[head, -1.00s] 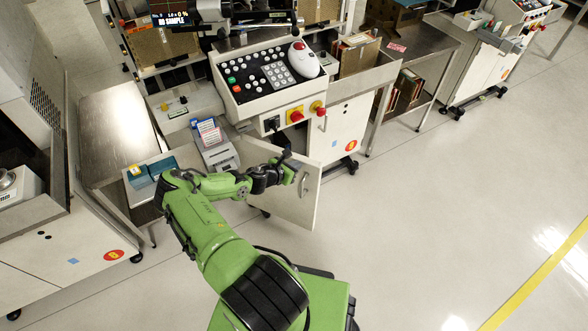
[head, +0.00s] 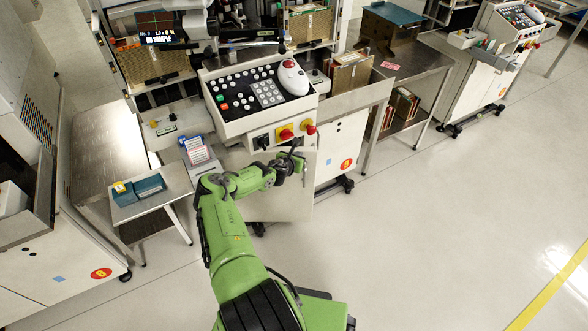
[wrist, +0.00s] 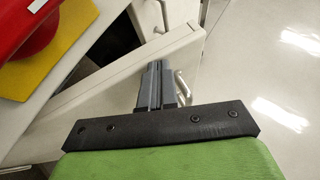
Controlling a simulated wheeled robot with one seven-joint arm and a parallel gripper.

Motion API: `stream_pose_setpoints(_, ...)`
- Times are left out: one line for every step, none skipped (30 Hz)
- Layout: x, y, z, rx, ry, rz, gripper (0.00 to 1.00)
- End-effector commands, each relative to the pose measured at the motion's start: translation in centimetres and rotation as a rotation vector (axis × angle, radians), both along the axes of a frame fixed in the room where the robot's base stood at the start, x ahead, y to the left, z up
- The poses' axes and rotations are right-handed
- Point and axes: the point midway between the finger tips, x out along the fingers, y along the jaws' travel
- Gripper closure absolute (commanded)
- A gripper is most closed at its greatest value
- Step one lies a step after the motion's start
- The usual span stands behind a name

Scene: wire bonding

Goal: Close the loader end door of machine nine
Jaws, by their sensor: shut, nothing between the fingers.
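The loader end door (head: 283,203) is a pale panel under the keypad console (head: 258,92) of the machine. It hangs slightly open. In the wrist view the door's top edge (wrist: 110,85) runs slantwise, with a dark gap between it and the machine. A pale handle (wrist: 182,84) shows on the door's outer side, just right of my fingers. My gripper (head: 298,160) is at the door's upper right part. In the wrist view my gripper (wrist: 157,70) is shut and empty, its fingers over the door's edge region; I cannot tell whether they touch it.
Red stop knobs (head: 286,133) on yellow plates sit just above my gripper. A small side table (head: 150,205) with blue boxes stands left of my arm. A steel table (head: 425,62) stands to the right. The floor (head: 440,240) in front and to the right is clear.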

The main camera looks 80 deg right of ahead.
Motion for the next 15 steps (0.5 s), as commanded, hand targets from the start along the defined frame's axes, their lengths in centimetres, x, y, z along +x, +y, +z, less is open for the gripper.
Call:
stream_pose_setpoints(-0.1, -0.9, -0.2, 0.000, -0.002, 0.037, 1.00)
stream_pose_setpoints(0.0, -1.4, -0.2, 0.000, -0.001, 0.063, 1.00)
stream_pose_setpoints(0.1, -1.9, -0.1, -0.001, -0.001, 0.095, 1.00)
stream_pose_setpoints(0.2, -2.3, -0.1, 0.000, -0.001, 0.118, 1.00)
stream_pose_setpoints(0.3, -2.6, -0.1, -0.001, -0.001, 0.140, 1.00)
stream_pose_setpoints(0.4, -2.9, -0.1, 0.001, -0.001, 0.167, 1.00)
stream_pose_setpoints(0.4, -3.2, -0.1, 0.000, 0.000, 0.185, 1.00)
stream_pose_setpoints(0.5, -3.3, -0.1, 0.000, 0.000, 0.200, 1.00)
stream_pose_setpoints(0.6, -3.5, -0.1, 0.001, 0.000, 0.218, 1.00)
stream_pose_setpoints(0.6, -3.6, -0.1, 0.001, 0.000, 0.230, 1.00)
stream_pose_setpoints(0.7, -3.7, -0.1, 0.001, 0.001, 0.238, 1.00)
stream_pose_setpoints(0.7, -3.8, -0.1, 0.001, 0.001, 0.249, 1.00)
stream_pose_setpoints(0.8, -3.9, -0.1, 0.001, 0.001, 0.255, 1.00)
stream_pose_setpoints(0.8, -3.9, -0.1, 0.002, 0.000, 0.260, 1.00)
stream_pose_setpoints(0.9, -4.0, -0.1, 0.002, 0.000, 0.264, 1.00)
